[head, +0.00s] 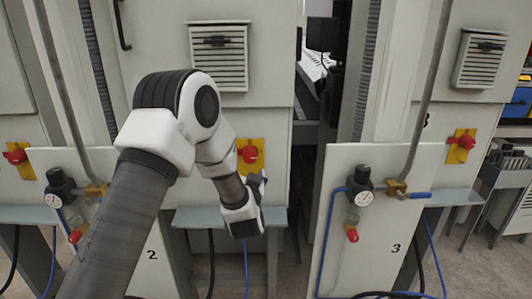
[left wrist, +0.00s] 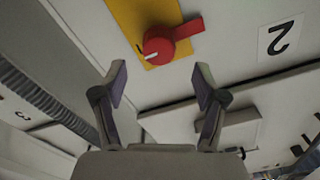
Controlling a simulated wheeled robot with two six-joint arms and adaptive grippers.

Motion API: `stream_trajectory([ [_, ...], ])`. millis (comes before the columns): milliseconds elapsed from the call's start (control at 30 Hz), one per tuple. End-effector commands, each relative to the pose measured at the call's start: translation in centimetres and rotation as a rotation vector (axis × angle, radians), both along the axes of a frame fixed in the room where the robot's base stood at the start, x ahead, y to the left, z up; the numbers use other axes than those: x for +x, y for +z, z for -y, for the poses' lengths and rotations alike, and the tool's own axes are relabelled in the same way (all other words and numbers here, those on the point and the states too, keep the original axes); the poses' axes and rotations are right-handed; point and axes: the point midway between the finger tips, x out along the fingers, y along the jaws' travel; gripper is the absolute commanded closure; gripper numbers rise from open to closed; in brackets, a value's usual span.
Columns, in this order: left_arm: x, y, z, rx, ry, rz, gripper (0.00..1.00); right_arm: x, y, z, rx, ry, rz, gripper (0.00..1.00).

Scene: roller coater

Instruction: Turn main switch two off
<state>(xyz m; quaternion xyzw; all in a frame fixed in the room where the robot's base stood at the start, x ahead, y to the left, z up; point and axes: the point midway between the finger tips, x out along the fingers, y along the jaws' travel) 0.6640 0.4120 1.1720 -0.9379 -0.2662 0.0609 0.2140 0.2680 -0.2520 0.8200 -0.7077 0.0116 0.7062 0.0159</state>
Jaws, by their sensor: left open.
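Main switch two is a red rotary knob (head: 250,154) on a yellow plate on a pale cabinet. In the left wrist view the red knob (left wrist: 158,46) has its handle pointing right and slightly up, towards a "2" label (left wrist: 280,37). My left gripper (head: 258,188) is just below the knob in the head view and partly overlaps the yellow plate. In the left wrist view my left gripper (left wrist: 160,80) is open, with nothing between its fingers. The knob lies beyond the fingertips, between their lines, and looks apart from them. My right gripper is not in view.
Similar red switches stand at the left (head: 16,155) and right (head: 466,142). A grey shelf (head: 195,216) runs below the middle switch. A panel marked "3" (head: 375,255) carries a gauge, red valve and blue hose. A dark gap separates the cabinets.

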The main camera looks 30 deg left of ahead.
Motion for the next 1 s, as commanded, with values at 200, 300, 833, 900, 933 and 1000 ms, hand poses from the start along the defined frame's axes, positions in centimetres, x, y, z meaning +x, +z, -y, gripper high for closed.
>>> stream_trajectory([
  [200,2.3,0.7,-1.4,-0.001,0.001,0.005,0.28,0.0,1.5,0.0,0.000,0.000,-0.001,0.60],
  [300,4.0,0.7,-2.4,-0.001,0.000,0.004,0.28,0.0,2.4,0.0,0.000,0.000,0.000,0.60],
  [833,6.6,0.2,-4.0,-0.001,-0.004,0.001,0.53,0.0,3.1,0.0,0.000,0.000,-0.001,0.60],
  [900,6.6,0.2,-3.9,-0.001,-0.004,0.001,0.78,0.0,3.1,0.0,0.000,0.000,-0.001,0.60],
  [933,6.6,0.2,-3.9,-0.001,-0.004,0.001,0.88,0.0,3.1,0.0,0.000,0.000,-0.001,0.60],
  [1000,6.6,0.2,-3.9,-0.001,-0.004,0.001,0.88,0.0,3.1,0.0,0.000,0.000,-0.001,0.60],
])
